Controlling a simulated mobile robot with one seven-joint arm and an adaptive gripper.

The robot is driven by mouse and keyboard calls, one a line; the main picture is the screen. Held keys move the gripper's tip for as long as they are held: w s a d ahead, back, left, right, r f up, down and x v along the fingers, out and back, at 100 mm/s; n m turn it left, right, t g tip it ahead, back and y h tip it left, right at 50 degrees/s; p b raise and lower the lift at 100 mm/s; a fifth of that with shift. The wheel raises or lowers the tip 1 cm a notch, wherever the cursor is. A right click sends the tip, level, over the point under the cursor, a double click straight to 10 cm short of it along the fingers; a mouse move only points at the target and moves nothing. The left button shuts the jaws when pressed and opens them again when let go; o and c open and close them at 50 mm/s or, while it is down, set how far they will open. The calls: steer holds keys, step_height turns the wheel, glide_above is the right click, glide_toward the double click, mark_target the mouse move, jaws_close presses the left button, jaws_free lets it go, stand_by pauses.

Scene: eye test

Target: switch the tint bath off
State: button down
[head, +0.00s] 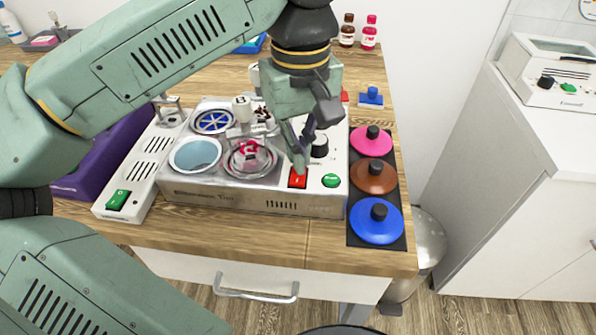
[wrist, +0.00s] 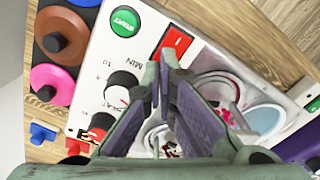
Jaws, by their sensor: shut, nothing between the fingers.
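The tint bath (head: 255,200) is a silver-grey box with a white top on the wooden counter, with several round wells. On its right front are a red rocker switch (head: 298,178), a green button (head: 331,181) and a black knob (head: 319,146). The wrist view shows the red switch (wrist: 174,42), the green START button (wrist: 124,21) and the white-topped dial (wrist: 122,87). My gripper (head: 301,168) is shut and empty, pointing down just behind the red switch. In the wrist view its tips (wrist: 162,70) are close to the switch's near edge; I cannot tell whether they touch.
A white unit with a green rocker switch (head: 118,200) stands left of the bath. Pink, brown and blue knobbed lids (head: 376,222) lie on a dark mat at right. Two bottles (head: 369,32) stand behind. The counter front is clear.

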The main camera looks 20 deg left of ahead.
step_height(320, 180, up, 7)
steer(key=p, duration=0.5)
stand_by(0.4)
steer(key=shift+s+f, duration=0.1)
steer(key=shift+f, duration=0.05)
stand_by(0.4)
